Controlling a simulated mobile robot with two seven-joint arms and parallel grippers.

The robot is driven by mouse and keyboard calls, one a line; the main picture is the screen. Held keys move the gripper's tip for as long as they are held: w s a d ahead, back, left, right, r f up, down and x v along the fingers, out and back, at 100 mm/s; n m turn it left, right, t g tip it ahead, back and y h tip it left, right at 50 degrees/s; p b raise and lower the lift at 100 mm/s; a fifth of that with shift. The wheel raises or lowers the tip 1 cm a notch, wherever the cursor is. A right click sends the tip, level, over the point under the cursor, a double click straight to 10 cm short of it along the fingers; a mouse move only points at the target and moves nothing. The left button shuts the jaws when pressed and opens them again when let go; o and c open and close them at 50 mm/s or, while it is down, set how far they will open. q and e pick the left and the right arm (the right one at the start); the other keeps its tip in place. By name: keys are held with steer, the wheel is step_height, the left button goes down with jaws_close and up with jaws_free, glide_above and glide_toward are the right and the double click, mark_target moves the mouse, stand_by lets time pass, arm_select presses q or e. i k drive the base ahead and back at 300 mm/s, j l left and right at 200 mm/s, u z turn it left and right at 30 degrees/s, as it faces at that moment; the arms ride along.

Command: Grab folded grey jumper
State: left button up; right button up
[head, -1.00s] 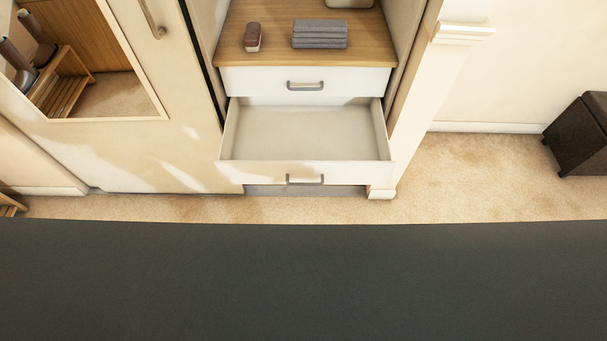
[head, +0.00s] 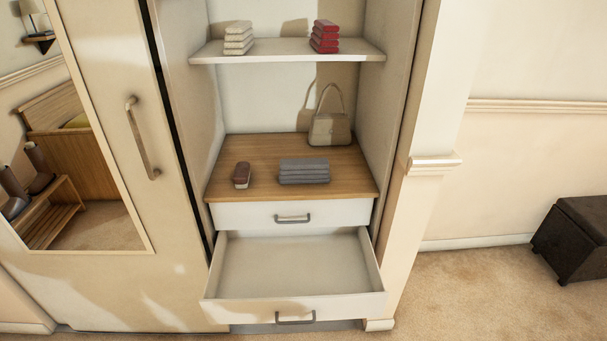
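The folded grey jumper (head: 304,171) lies flat in a layered stack on the wooden top (head: 290,201) inside the open wardrobe. It sits near the middle of that surface, above the drawers. Nothing covers it. Neither of my grippers shows in the head view, so their state cannot be seen.
A brown brush-like item (head: 242,175) lies left of the jumper and a beige handbag (head: 329,129) stands behind it. A shelf (head: 285,50) above holds cream cloths (head: 238,38) and red cloths (head: 325,36). An empty lower drawer (head: 293,265) is pulled out. A dark stool (head: 577,238) stands right.

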mark_target(304, 169)
steer(key=i+j+u, duration=0.25)
steer(key=i, duration=0.15)
steer(key=i+j+u, duration=0.2)
steer(key=i, duration=0.2)
